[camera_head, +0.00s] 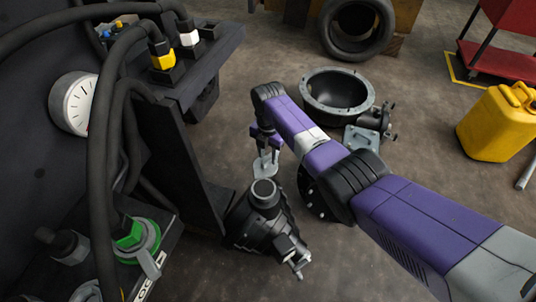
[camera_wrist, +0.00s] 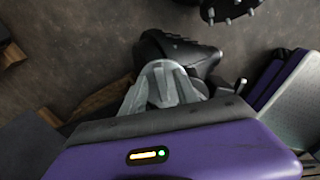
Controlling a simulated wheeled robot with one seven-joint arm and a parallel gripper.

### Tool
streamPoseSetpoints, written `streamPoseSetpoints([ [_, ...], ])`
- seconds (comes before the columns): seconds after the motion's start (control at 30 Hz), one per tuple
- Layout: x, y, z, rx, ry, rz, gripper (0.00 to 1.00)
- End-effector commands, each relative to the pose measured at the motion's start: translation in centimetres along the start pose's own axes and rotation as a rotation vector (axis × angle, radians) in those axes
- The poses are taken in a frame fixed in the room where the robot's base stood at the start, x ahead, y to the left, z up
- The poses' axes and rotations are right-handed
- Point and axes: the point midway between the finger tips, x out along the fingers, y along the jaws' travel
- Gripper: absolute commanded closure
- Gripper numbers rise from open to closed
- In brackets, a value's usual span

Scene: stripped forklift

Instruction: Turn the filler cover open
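A round green cap (camera_head: 132,236) with a grey ring and a short metal lever sits on the dark machine panel at the lower left of the head view. It is the likeliest filler cover, but I cannot be certain. My gripper (camera_head: 266,170) hangs near the middle of the head view, well to the right of the green cap and apart from it. Its pale grey fingers also show in the wrist view (camera_wrist: 166,82), close together. I see nothing clearly held, and cannot tell how far they are apart. The green cap is not visible in the wrist view.
A black machine part with a round neck (camera_head: 264,192) stands just below my gripper. Black hoses (camera_head: 98,160) cross in front of the panel near a white gauge (camera_head: 74,103). A round housing (camera_head: 337,94), a tyre (camera_head: 357,28) and a yellow canister (camera_head: 499,124) are on the floor.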

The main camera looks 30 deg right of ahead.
Motion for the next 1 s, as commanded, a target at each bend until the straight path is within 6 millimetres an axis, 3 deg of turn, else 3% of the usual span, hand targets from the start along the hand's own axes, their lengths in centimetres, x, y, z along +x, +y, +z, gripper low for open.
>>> streamPoseSetpoints([
  [0.2,-3.9,0.1,0.1,0.000,-0.002,0.003,0.64],
  [0.4,-6.5,0.1,0.0,-0.002,-0.002,0.003,0.64],
  [1.0,-7.3,0.1,0.0,-0.001,-0.001,0.002,0.64],
])
